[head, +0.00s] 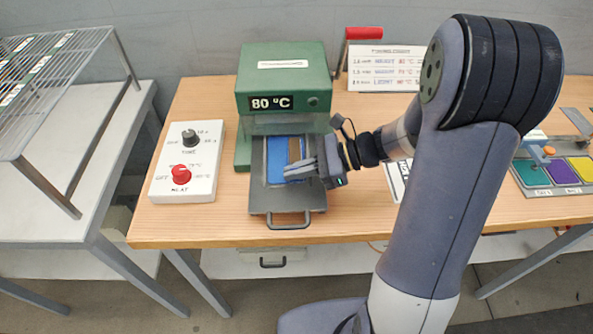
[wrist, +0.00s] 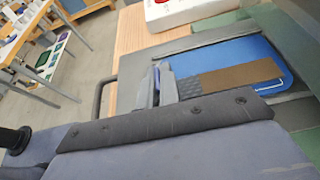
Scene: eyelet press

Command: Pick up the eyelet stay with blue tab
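A flat blue piece (head: 276,160) lies on the pulled-out metal tray (head: 262,199) of the green press, with a brown strip (head: 294,149) across it. In the wrist view the blue piece (wrist: 225,57) shows a white outline at one corner, and the brown strip (wrist: 243,75) lies on top. I cannot tell which part is the eyelet stay's tab. My gripper (head: 299,170) is low over the tray, at the near end of the brown strip. Its fingers (wrist: 158,85) look close together.
The green press (head: 284,69) reads 80 °C and stands right behind the tray. A white control box (head: 187,160) with a red knob is on the left. A wire rack (head: 50,80) stands farther left. A tray of coloured patches (head: 553,172) is at right.

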